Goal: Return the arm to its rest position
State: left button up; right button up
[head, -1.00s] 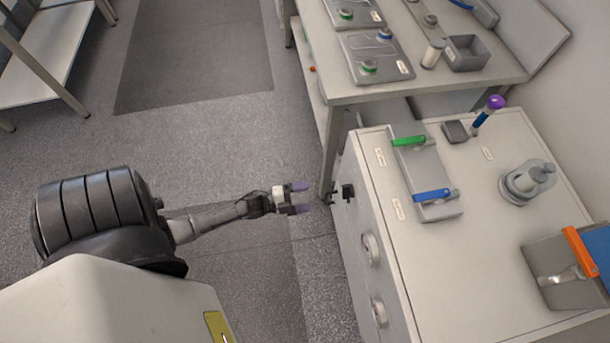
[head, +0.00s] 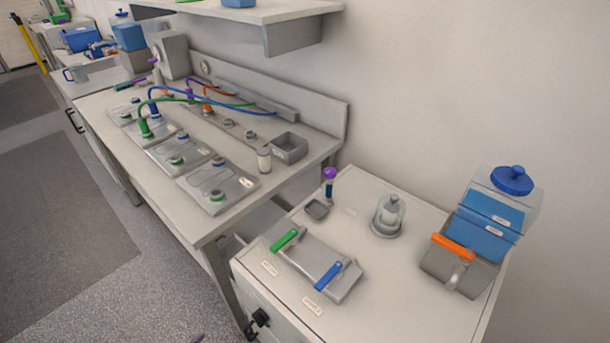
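Only a small purple fingertip of my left gripper (head: 198,338) shows, at the bottom edge of the head view. It is over the floor, left of the white cabinet (head: 385,300), and apart from the cabinet. The rest of that arm is out of the frame, so its finger opening is hidden. My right gripper is not in view.
The bench (head: 290,172) holds cell plates and coloured cables. The floor at left is clear.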

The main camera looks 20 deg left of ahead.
pick_arm(q)
jog(key=s+d+r+n+g+h+p, duration=0.1)
jog(key=s+d+r+n+g, duration=0.1)
jog(key=s+d+r, duration=0.35)
jog(key=s+d+r+n+g+p, duration=0.1)
jog(key=s+d+r+n+g, duration=0.15)
jog(key=d+r, duration=0.6)
jog(key=s+d+r+n+g+h+p, duration=0.1)
jog(key=s+d+r+n+g, duration=0.25)
jog(key=r, duration=0.55)
notch_tip(320, 180, up, 37)
jog(key=d+m+p, duration=0.1)
jog(key=m+p, duration=0.1)
jog(key=p, duration=3.5)
jog(key=s+b+x, duration=0.3)
jog(key=b+x, duration=1)
jog(key=b, duration=0.1)
jog(key=s+f+b+x, duration=0.1)
jog(key=s+b+x, duration=0.2)
jog(key=b+x, duration=1.1)
jog(key=s+f+b+x, duration=0.1)
jog(key=s+b+x, duration=0.3)
jog(key=b+x, duration=1)
jog(key=shift+s+f+t+b, duration=0.3)
jog(key=shift+f+t+b, duration=0.1)
